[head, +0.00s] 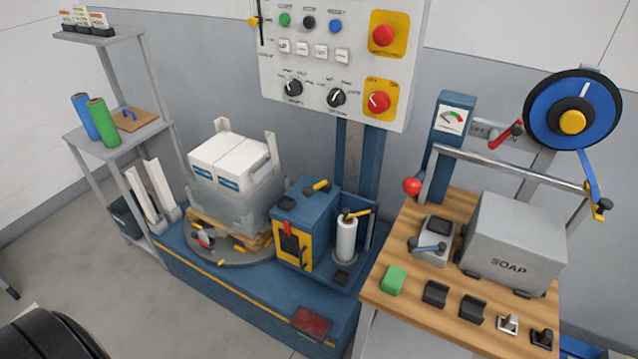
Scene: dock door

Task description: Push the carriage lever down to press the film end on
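The carriage (304,222) is a blue box with a yellow front panel, on the blue base of the wrapping machine. A lever with a yellow grip (318,187) sticks up at a slant from its top. A white film roll (346,241) stands upright on the carriage's right side, with another yellow-ended handle (357,212) at its top. A small red handle (287,257) is on the yellow panel. I cannot tell which of these is the carriage lever. The film end is too small to make out. The wrapped load (234,178) sits on a wooden pallet left of the carriage. Neither gripper shows.
A control panel (325,62) with buttons and knobs hangs above. A wooden bench (400,300) at the right holds a grey SOAP box (513,245) and a blue strap reel (573,110) stands behind. A grey shelf (108,140) is left.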

